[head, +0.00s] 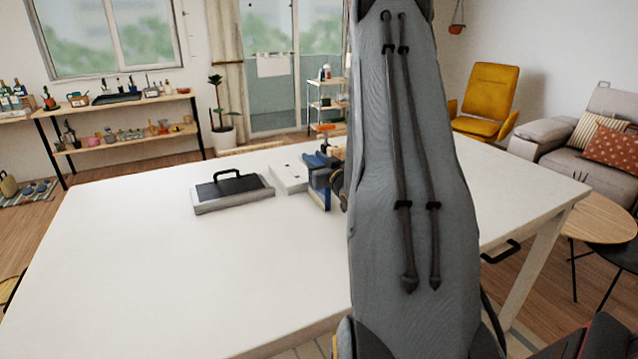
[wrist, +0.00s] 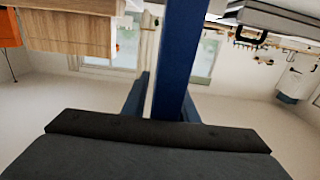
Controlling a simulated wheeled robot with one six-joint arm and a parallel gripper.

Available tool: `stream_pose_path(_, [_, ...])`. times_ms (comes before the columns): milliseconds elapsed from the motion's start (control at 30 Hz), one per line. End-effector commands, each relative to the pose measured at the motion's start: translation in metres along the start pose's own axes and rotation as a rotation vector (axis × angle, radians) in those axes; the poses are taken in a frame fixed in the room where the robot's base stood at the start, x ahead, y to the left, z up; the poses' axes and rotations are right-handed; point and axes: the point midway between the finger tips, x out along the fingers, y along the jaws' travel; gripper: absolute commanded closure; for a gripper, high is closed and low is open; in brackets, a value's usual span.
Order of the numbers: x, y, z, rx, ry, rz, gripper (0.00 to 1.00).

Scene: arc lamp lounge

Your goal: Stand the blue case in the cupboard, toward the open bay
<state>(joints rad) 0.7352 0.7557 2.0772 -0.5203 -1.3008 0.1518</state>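The blue case (wrist: 182,50) shows in the wrist view as a narrow upright blue strip between the two fingers of my gripper (wrist: 162,105). My gripper appears shut on it. In the head view, part of the blue case (head: 320,192) shows over the white table, just left of my arm. My arm hides the rest, so I cannot tell whether the case touches the table. A light wooden body (wrist: 70,35) at the top left of the wrist view may be the cupboard. Its open bay cannot be made out, and my arm hides that area in the head view.
On the white table (head: 150,250) stand a grey case with a black handle (head: 232,190) and a pale block (head: 288,178), left of the blue case. The table's front left is clear. A mustard chair (head: 485,100) and a sofa (head: 590,140) stand beyond its right side.

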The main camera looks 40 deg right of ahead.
Motion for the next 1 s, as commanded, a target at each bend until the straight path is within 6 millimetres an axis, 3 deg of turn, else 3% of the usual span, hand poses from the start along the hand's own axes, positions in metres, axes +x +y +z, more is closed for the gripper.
stream_pose_path(33, [0.000, 0.000, 0.000, 0.000, 0.000, 0.000, 0.83])
stream_pose_path(133, [0.000, 0.000, 0.000, 0.000, 0.000, 0.000, 1.00])
stream_pose_path(633, [0.000, 0.000, -0.005, -0.001, 0.002, 0.000, 1.00])
stream_pose_path(767, [0.000, 0.000, -0.015, -0.001, 0.002, 0.000, 1.00])
stream_pose_path(1000, [0.000, 0.000, -0.049, -0.003, 0.005, 0.000, 1.00])
